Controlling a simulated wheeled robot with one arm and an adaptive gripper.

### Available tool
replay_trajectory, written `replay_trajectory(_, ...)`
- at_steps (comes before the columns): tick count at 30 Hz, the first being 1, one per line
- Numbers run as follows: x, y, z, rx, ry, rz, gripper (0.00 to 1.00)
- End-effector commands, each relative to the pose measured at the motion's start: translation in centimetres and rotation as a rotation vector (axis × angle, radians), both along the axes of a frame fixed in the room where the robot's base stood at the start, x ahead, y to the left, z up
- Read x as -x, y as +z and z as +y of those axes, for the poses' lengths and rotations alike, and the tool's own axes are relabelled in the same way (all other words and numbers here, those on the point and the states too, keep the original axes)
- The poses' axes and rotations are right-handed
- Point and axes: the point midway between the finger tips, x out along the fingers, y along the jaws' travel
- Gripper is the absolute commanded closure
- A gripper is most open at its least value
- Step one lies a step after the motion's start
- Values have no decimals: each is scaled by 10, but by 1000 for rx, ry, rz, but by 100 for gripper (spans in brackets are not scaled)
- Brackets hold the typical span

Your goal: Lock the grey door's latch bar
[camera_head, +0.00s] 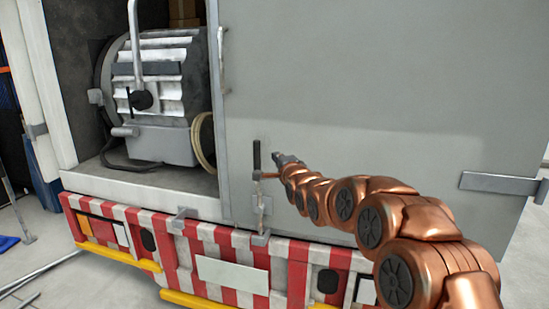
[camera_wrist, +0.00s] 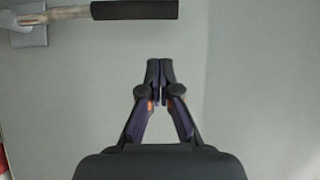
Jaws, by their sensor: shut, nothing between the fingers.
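The grey door (camera_head: 390,75) fills the right of the head view and stands closed over the right part of the truck's rear. Its latch bar has a black handle (camera_head: 257,154) that points upward near the door's lower left edge. In the wrist view the black handle (camera_wrist: 135,10) lies along the top, joined to a worn metal lever (camera_wrist: 50,14). My gripper (camera_head: 277,156) is just right of the handle, at about its height. In the wrist view my gripper (camera_wrist: 159,62) is shut and empty, with a gap between its tips and the handle.
A large lamp (camera_head: 155,90) sits in the open bay left of the door. The red-and-white striped bumper (camera_head: 215,255) runs below, with a metal bracket (camera_head: 260,238) under the latch. A metal hinge (camera_head: 500,183) is at the door's right.

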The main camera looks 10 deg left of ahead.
Motion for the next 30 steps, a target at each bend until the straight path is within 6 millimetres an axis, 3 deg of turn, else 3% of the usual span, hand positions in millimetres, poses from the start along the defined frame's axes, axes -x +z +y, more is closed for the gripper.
replay_trajectory(15,44,0,-19,0,0,2,100)
replay_trajectory(30,48,0,-21,2,-1,1,100)
